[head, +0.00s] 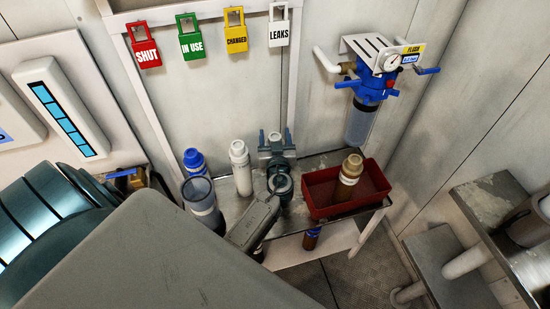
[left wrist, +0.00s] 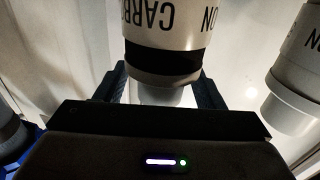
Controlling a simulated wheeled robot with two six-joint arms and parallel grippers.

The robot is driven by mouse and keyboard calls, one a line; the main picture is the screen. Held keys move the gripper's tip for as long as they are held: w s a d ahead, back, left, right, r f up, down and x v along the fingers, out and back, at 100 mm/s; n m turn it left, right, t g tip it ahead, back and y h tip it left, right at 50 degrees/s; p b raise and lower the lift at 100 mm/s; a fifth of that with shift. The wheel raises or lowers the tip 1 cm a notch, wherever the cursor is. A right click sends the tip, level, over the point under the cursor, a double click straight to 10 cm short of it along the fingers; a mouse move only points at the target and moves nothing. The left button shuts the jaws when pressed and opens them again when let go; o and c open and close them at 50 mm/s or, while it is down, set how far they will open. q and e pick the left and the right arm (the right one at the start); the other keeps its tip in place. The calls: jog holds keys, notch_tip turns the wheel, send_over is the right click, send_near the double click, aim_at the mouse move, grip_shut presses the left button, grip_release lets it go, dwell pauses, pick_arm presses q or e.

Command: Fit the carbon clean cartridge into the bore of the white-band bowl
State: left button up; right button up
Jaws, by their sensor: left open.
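A white cartridge with a black band and inverted lettering starting "CARB" (left wrist: 165,35) stands between the fingers of my left gripper (head: 277,143) in the left wrist view. The fingers are open on both sides of it. In the head view the gripper hides most of this cartridge. A second white cartridge (head: 240,168) stands to the gripper's left; a cartridge lettered "ON" (left wrist: 300,75) is at the right of the wrist view. A clear bowl with a white band (head: 204,208) stands open-topped at the bench's left. My right gripper is not in view.
A blue-capped container (head: 195,162) stands behind the bowl. A red tray (head: 318,205) with a brownish cartridge (head: 348,178) is at the bench's right. A blue filter head with a bowl (head: 372,85) hangs on the wall. A brown, blue-topped item (head: 311,238) is below the bench.

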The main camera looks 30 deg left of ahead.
pick_arm(q)
jog(key=shift+w+a+f, duration=0.15)
jog(key=shift+w+a, duration=0.3)
jog(key=shift+w, duration=0.05)
jog(key=shift+d, duration=0.1)
grip_shut()
jog(key=shift+r, duration=0.2)
